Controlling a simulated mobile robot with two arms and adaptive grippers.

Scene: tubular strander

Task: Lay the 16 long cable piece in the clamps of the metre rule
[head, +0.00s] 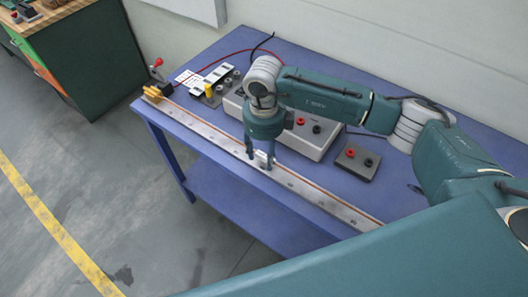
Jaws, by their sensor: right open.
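The metre rule (205,130) is a long pale bar along the front edge of the blue table. A thin copper-brown line, seemingly the cable piece (318,189), runs lengthwise along it. A brass-yellow clamp (153,93) sits at the rule's left end. The right end of the rule is partly hidden by my own body. My right gripper (259,164) points down at the middle of the rule, fingers open. A small white piece (261,157) shows between its fingers; I cannot tell whether they touch it or the cable. My left gripper is out of view.
A light box with red and black terminals (316,143) stands behind the gripper. A small dark terminal box (357,162) is to its right. A grey block with a yellow part (212,88) and white cards (188,77) lie at the back left. A red-knobbed lever (158,63) stands near the rule's left end.

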